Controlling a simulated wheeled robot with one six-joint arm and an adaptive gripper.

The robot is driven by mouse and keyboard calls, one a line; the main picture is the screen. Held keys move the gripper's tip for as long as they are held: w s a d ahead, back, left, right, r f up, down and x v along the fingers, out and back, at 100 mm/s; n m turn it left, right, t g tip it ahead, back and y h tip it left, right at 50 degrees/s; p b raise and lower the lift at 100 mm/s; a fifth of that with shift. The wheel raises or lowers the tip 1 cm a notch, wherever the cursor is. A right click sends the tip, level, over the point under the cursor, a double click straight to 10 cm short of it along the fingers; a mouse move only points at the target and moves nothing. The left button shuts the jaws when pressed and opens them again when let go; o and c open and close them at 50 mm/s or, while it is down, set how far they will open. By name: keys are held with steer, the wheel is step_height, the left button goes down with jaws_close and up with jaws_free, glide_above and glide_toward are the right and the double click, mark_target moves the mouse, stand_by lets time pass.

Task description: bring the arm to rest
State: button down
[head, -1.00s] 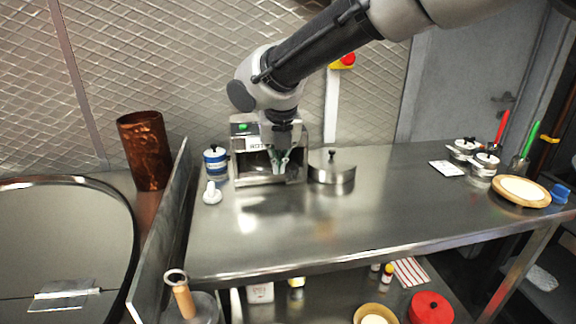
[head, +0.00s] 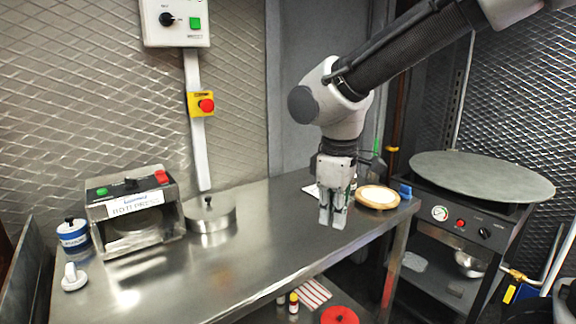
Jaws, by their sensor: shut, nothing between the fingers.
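My gripper (head: 333,217) hangs from my bent arm and points down over the right part of the steel counter (head: 262,225). Its fingers are shut with nothing between them. It appears to be above the counter top, clear of the objects there. It hides part of the counter's far right end and some things behind it.
A roti press (head: 133,212), a steel lidded container (head: 209,216), a blue-and-white jar (head: 73,236) and a white knobbed piece (head: 74,278) stand on the left. A wooden-rimmed plate (head: 377,197) lies right of my gripper. A round griddle (head: 481,177) stands at the right.

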steer(key=s+d+r+m+t, duration=0.1)
steer(key=s+d+m, duration=0.2)
steer(key=d, duration=0.6)
steer(key=s+d+r+m+t, duration=0.1)
steer(key=s+d+m, duration=0.3)
steer(key=d, duration=0.5)
steer(key=s+d+r+m+t, duration=0.1)
steer(key=s+d+m, duration=0.3)
steer(key=d, duration=0.5)
steer(key=shift+s+d+r+m, duration=0.15)
steer(key=shift+s+r+m, duration=0.05)
steer(key=shift+r+m, duration=0.6)
